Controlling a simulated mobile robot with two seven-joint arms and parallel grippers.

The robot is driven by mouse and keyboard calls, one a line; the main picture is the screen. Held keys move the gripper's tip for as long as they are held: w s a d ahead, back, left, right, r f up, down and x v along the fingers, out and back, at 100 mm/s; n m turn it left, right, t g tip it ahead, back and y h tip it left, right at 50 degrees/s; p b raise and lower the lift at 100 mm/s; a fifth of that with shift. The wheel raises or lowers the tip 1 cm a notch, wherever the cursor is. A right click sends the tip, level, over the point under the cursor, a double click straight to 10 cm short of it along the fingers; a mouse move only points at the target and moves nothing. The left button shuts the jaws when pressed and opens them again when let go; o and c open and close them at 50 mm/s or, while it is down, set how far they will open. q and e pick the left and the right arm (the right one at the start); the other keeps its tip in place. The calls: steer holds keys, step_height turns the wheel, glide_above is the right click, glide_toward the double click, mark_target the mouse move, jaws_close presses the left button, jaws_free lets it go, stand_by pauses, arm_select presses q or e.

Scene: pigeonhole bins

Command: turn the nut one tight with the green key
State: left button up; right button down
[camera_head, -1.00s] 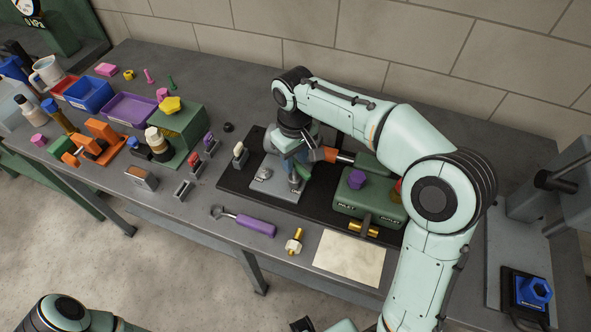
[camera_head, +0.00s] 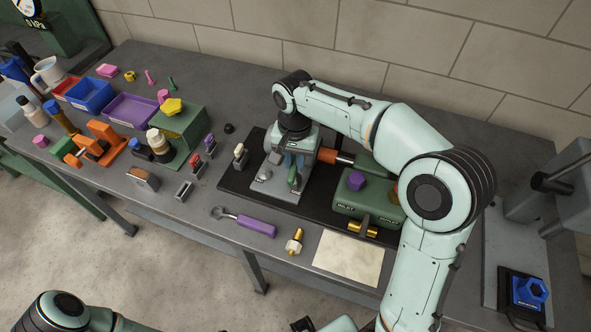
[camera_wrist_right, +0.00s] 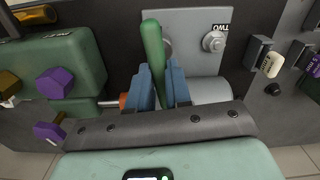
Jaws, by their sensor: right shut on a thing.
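My right gripper (camera_head: 297,158) is over the grey plate (camera_head: 283,189) on the bench. Its blue fingers (camera_wrist_right: 160,88) are shut on the green key (camera_wrist_right: 152,48), whose handle sticks out between them in the right wrist view. In the head view the green key (camera_head: 293,178) shows as a short green piece below the gripper. A hex nut (camera_wrist_right: 213,41) next to the label TWO is bare on the same plate. Nut one is not clearly seen; the key and fingers cover that side of the plate. My left gripper is out of view.
A green valve block (camera_head: 368,208) with a purple knob (camera_head: 357,180) stands close right of the plate. An orange-collared shaft (camera_head: 330,156) lies behind.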

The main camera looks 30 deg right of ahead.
steer(key=m, duration=0.2)
steer(key=shift+m, duration=0.4)
steer(key=c, duration=1.2)
jaws_free()
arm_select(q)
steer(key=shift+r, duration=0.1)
arm_select(e)
steer(key=shift+w+r+p, duration=0.1)
steer(key=shift+r+p, duration=1.75)
steer(key=shift+r, duration=1.25)
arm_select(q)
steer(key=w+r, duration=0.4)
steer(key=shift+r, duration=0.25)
arm_select(e)
steer(key=shift+f, duration=0.1)
